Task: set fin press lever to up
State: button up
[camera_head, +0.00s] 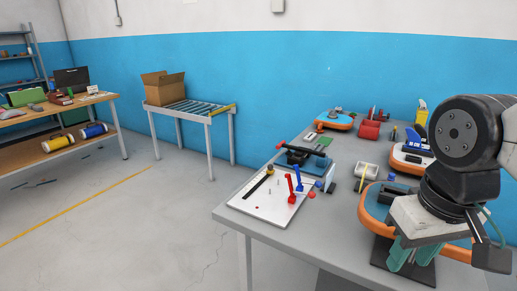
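A small press-like device (303,160) with a dark bar and a red knob (280,146) stands at the back of the white board on the grey table; it looks like the fin press. Its bar lies low, close to level, with the knob at the left end. A red lever-shaped piece (291,189) and a blue one (298,179) stand in front of it. My gripper (412,258) is at the lower right, well to the right of the press, pointing down. Its teal fingers look apart, with nothing seen between them.
Orange-rimmed blue boards (335,121) lie at the table's back and right, one partly behind my arm. A white block-like item (365,172) and small parts sit mid-table. The white board (262,205) holds a black strip. The table's front strip is clear.

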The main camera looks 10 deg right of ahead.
aim_at(299, 151)
jog(key=u, duration=1.8)
jog(key=i, duration=3.1)
jog(key=z, duration=3.4)
jog(key=i, duration=0.5)
jog(key=z, duration=0.05)
